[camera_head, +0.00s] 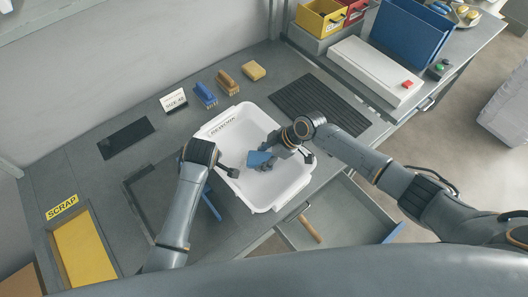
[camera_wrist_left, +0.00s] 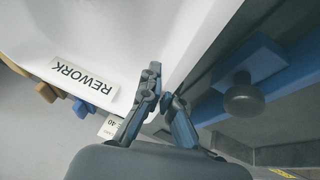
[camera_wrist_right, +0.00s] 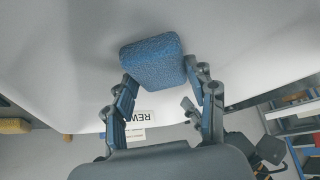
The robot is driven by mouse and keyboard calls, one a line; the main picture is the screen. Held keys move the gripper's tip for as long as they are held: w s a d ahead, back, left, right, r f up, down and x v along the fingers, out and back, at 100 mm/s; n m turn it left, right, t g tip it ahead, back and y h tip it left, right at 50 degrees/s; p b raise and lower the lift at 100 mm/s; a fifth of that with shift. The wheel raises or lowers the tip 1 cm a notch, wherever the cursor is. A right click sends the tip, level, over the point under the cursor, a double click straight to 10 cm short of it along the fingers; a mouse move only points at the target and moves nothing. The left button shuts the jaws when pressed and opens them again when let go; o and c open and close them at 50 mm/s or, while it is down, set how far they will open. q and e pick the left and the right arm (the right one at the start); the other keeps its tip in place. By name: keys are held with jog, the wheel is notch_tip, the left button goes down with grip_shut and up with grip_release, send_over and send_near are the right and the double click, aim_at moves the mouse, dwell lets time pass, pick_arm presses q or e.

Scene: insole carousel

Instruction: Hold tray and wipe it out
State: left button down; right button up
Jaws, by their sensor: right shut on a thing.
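The white tray (camera_head: 228,118) with a REWORK label (camera_wrist_left: 85,80) stands on the grey bench. My right gripper (camera_head: 272,160) is over the inside of the tray and shut on a blue sponge (camera_wrist_right: 153,62). The sponge also shows in the head view (camera_head: 259,158), low in the tray. I cannot tell whether it touches the tray floor. My left gripper (camera_wrist_left: 163,92) is at the tray's left wall, its fingers close together around the rim. Whether they grip the wall or only straddle it is unclear.
Brushes (camera_head: 205,95) and a yellow sponge (camera_head: 253,70) lie behind the tray. A black ribbed mat (camera_head: 320,105) is to its right. A yellow scrap bin (camera_head: 85,255) is at the left. An open drawer (camera_head: 345,215) sticks out at the front, with a wooden-handled tool (camera_head: 310,229) in it.

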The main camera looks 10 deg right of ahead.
jog(key=shift+s+a+f, duration=0.1)
jog(key=shift+s, duration=0.5)
jog(key=shift+s+a+f, duration=0.1)
jog(key=shift+s, duration=0.5)
jog(key=shift+s+a+r, duration=0.1)
jog(key=shift+s+a, duration=0.15)
jog(key=shift+s, duration=0.6)
jog(key=shift+s, duration=0.1)
